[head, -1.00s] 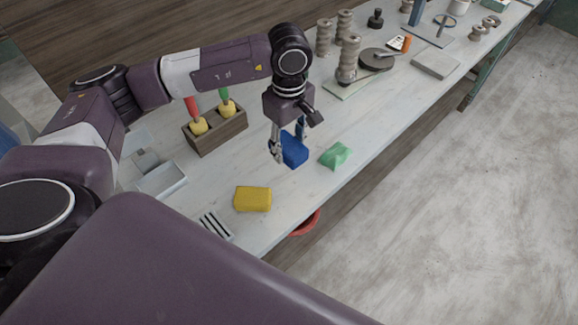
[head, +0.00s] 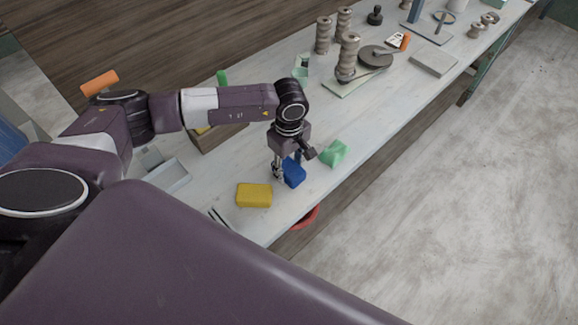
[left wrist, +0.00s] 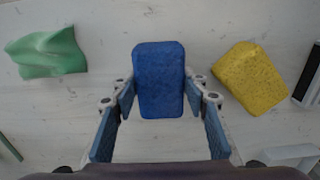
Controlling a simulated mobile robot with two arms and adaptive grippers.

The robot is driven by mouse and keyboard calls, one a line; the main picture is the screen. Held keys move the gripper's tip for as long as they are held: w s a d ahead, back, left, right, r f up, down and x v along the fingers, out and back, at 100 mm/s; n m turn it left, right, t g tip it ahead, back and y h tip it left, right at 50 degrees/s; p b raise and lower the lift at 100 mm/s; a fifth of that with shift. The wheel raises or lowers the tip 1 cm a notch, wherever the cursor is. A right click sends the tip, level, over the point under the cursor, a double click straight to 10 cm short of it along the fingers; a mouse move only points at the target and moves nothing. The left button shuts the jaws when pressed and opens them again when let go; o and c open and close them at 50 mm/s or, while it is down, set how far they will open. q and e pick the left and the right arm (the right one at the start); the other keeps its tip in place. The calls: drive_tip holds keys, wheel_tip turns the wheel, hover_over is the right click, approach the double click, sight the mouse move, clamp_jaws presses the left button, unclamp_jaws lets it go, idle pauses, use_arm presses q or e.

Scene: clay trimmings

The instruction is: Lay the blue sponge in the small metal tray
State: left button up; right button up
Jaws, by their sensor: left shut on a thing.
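The blue sponge (head: 294,173) is held between the fingers of my left gripper (head: 286,170), over the bench near its front edge. In the left wrist view the sponge (left wrist: 159,80) stands out between the two fingertips (left wrist: 159,90). I cannot tell how far it is above the bench top. The small metal tray (head: 180,184) is a shallow grey open box at the left of the bench, partly hidden by my arm. My gripper is well to the right of it. My right gripper is not in view.
A yellow sponge (head: 254,195) lies between the blue sponge and the tray. A green crumpled piece (head: 334,153) lies to the right. A wooden tool holder (head: 214,138) stands behind, partly covered by my arm. Clay pieces stand farther along the bench (head: 385,108).

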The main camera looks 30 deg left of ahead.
sight(289, 167)
use_arm(q)
drive_tip(key=shift+f, duration=0.15)
drive_tip(key=o, duration=1)
drive_tip(key=shift+r, duration=0.3)
drive_tip(key=shift+r+b, duration=2.15)
drive_tip(key=shift+r, duration=3.8)
drive_tip(key=shift+f, duration=0.1)
